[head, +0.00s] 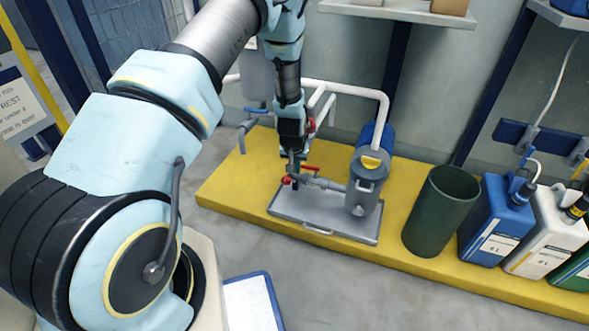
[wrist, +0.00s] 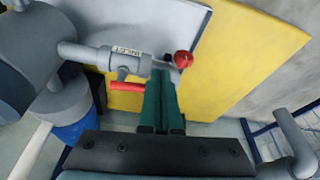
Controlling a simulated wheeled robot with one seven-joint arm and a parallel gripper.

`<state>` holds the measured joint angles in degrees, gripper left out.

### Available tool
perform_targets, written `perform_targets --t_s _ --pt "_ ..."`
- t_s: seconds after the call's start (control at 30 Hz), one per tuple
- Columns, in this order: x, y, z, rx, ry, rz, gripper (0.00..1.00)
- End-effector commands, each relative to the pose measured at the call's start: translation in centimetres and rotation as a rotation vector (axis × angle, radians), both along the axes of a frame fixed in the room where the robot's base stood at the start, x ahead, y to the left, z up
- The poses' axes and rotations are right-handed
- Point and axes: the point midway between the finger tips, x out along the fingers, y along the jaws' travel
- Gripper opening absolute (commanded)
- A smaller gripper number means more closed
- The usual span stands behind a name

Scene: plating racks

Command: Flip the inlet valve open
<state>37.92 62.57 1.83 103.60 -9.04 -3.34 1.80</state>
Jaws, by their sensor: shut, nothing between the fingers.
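The inlet valve sits on a grey pipe (wrist: 98,54) whose label reads INLET in the wrist view. Its red lever (wrist: 127,86) lies beside the pipe, pointing roughly along it; the lever also shows in the head view (head: 311,168). A round red knob (wrist: 183,59) is at the pipe's end. My gripper (wrist: 164,76) has its green fingers together and empty, with the tips at the pipe between lever and knob. Whether they touch is unclear. In the head view my gripper (head: 291,158) points down over the pipe's left end.
The pipe joins a grey pump housing (head: 367,185) on a grey tray (head: 335,228), set on a yellow platform (head: 235,185). White pipes (head: 345,88) rise behind. A dark green bin (head: 440,210) and a blue canister (head: 496,220) stand to the right. The floor in front is mostly clear.

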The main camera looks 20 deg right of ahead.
Motion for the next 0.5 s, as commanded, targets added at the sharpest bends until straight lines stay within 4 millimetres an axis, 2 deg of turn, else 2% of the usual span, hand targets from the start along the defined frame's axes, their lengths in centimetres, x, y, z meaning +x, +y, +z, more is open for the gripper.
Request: perform_targets --t_s 0.2,0.5 --pt "1.6 -0.9 -0.5 0.001 0.002 -0.001 0.0" --pt "1.8 -1.1 -0.4 0.002 0.003 0.0 0.0"
